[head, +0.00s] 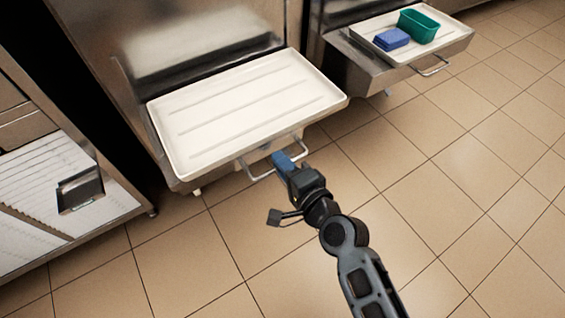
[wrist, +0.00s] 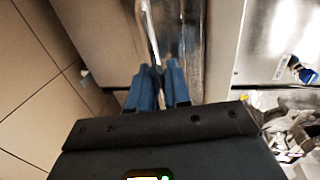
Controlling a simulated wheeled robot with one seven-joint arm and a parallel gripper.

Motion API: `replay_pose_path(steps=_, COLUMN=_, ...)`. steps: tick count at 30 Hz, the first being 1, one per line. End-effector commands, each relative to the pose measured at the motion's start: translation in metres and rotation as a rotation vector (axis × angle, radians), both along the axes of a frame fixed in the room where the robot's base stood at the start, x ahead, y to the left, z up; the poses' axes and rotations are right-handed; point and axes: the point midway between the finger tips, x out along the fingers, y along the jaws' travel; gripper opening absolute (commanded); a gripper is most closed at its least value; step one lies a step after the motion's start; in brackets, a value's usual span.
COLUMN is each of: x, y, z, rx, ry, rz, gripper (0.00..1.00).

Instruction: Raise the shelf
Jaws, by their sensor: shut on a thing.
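The shelf (head: 338,104) juts from the front of the near freezer and carries a wide white ribbed tray. A thin metal bar handle (head: 247,169) hangs below its front edge. My gripper (head: 280,158) is at this handle, with its blue fingers shut on the bar. In the wrist view, the blue fingers of my gripper (wrist: 160,70) close around the bar of the handle (wrist: 153,38), which runs away from them. The exact contact is partly hidden by the fingers.
A second freezer shelf (head: 357,74) at the upper right holds a blue block (head: 391,38) and a green bin (head: 417,26). A steel cabinet (head: 30,160) with a dark handle stands at the left. The tiled floor (head: 440,180) at the right is clear.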

Motion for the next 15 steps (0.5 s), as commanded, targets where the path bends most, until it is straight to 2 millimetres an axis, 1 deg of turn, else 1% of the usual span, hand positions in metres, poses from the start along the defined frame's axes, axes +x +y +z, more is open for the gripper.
replay_pose_path(steps=5, x=0.000, y=0.000, z=0.001, rx=-0.001, ry=0.001, rz=0.000, gripper=0.00)
replay_pose_path(steps=8, x=0.000, y=-0.001, z=0.006, rx=-0.001, ry=0.001, rz=-0.001, gripper=0.00)
replay_pose_path(steps=11, x=0.000, y=-0.001, z=0.017, rx=0.000, ry=0.000, rz=-0.001, gripper=0.00)
replay_pose_path(steps=15, x=0.000, y=-0.001, z=0.039, rx=0.001, ry=0.000, rz=-0.001, gripper=0.00)
